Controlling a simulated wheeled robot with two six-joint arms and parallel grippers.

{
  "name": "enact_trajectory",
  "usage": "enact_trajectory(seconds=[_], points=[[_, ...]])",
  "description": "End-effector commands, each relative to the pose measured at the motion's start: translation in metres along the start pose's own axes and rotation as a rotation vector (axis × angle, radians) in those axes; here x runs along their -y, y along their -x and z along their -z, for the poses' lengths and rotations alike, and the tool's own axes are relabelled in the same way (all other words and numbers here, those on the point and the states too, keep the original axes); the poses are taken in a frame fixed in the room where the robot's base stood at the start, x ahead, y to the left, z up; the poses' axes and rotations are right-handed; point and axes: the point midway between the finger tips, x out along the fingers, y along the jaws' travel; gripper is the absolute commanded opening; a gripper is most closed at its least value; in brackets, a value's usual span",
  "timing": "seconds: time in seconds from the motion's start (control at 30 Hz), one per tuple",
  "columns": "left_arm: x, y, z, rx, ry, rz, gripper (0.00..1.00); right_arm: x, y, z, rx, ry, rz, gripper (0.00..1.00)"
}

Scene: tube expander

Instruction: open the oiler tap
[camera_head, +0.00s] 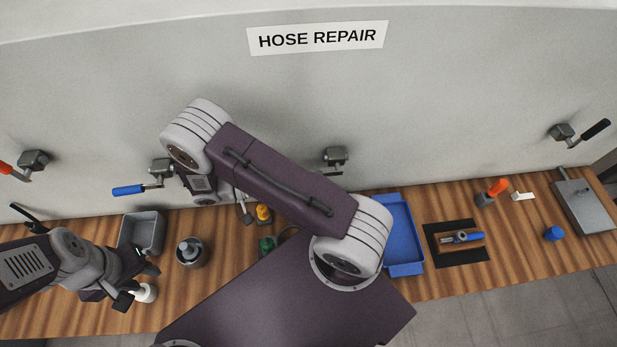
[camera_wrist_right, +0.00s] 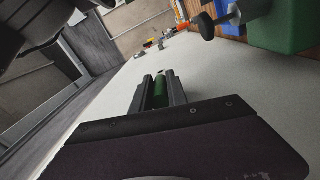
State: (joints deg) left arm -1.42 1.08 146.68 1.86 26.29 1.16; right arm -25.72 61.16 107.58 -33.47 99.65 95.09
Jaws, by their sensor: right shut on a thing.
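No label shows which is the oiler tap. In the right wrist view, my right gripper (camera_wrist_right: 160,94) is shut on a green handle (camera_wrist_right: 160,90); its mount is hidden. My right arm covers this gripper in the head view. My left gripper (camera_head: 137,285) is open, low over the bench's left part, close to a white round piece (camera_head: 147,293).
The wooden bench (camera_head: 455,285) carries a grey bin (camera_head: 147,230), a dark round pot (camera_head: 190,251), a blue tray (camera_head: 404,240), a black mat (camera_head: 447,254) with a blue-handled tool, and a blue cap (camera_head: 554,233). My right arm spans the middle, close to the wall.

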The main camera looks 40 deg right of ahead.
Motion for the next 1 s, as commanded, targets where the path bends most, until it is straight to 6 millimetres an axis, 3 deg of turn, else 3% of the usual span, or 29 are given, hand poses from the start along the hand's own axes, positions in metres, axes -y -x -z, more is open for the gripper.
enact_trajectory(seconds=[0.07,0.1,0.17,0.2,0.57,0.8,1.0], points=[[0.0,0.0,0.0,0.0,0.0,0.0,0.36,-0.001,-0.001,0.0,0.0,0.002,-0.004,0.0],[0.0,0.0,0.0,0.0,0.0,0.0,0.36,-0.001,-0.001,0.0,0.0,0.002,-0.004,0.22],[0.0,0.0,0.0,0.0,0.0,0.0,0.36,0.0,-0.001,0.0,0.0,0.002,-0.004,0.38],[0.0,0.0,0.0,0.0,0.0,0.0,0.36,0.0,-0.001,0.0,0.0,0.002,-0.003,0.41],[0.0,-0.002,0.0,0.0,0.0,0.0,0.36,-0.004,0.0,0.001,0.001,0.0,0.001,0.41],[0.0,-0.01,-0.001,0.0,0.0,0.0,0.36,-0.042,-0.004,0.006,0.001,0.0,0.0,0.41],[0.0,-0.014,-0.002,0.0,0.0,0.0,0.36,-0.068,-0.03,-0.015,0.002,0.003,-0.006,0.41]])
